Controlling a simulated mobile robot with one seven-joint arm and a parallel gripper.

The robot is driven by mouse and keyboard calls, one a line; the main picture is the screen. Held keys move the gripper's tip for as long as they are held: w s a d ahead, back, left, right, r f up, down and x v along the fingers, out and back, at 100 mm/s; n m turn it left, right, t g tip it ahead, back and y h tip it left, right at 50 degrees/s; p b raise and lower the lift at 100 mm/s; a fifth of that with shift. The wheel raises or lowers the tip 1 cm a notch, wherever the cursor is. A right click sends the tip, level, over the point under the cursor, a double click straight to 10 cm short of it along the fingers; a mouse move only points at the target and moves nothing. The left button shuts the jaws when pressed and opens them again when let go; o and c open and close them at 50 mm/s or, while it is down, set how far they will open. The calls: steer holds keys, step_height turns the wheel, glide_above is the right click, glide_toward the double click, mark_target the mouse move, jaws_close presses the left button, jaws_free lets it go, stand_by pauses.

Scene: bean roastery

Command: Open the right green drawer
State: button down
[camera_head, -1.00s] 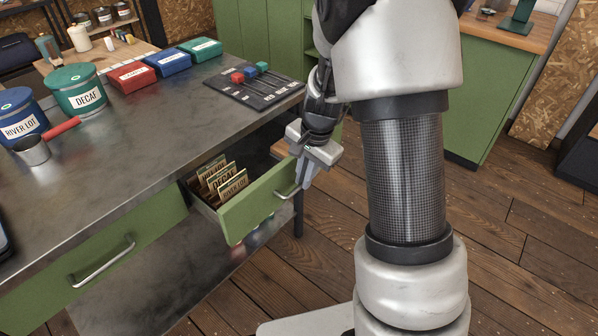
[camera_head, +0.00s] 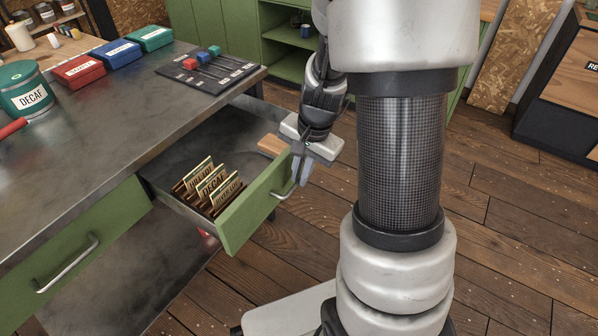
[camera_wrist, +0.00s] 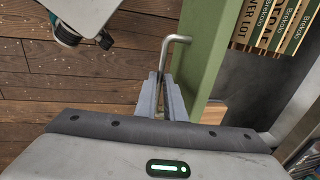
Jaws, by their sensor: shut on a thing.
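The right green drawer (camera_head: 238,222) stands well out from the metal-topped bench. My gripper (camera_head: 300,172) is shut on this handle. In the wrist view the fingers (camera_wrist: 163,98) close around the handle (camera_wrist: 174,42), beside the green drawer front (camera_wrist: 207,50). The fingers hide part of the handle.
The left green drawer (camera_head: 75,250) is shut. On the bench (camera_head: 120,130) are a DECAF tin (camera_head: 25,92), red, blue and green boxes (camera_head: 115,53), and a black slider panel (camera_head: 210,67). Open wooden floor (camera_head: 480,260) lies to the right.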

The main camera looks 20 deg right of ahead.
steer(key=c, duration=1.8)
jaws_free()
steer(key=shift+c, duration=0.2)
steer(key=shift+r, duration=0.1)
step_height(320, 180, up, 17)
steer(key=s+d+p, duration=0.2)
steer(key=p, duration=0.3)
steer(key=shift+s+p, duration=0.3)
steer(key=shift+p, duration=0.05)
steer(key=shift+a, duration=0.1)
steer(key=s+a+r+n+t+h, duration=0.1)
steer(key=s+a+r+n+t, duration=0.3)
steer(key=s+a+r+n, duration=0.6)
step_height(320, 180, up, 19)
steer(key=s+d+p, duration=0.1)
steer(key=s+p, duration=0.1)
steer(key=p, duration=1.6)
steer(key=shift+s+d+f+n+p, duration=0.15)
steer(key=shift+s+d+n+p, duration=0.15)
steer(key=shift+d+n, duration=0.1)
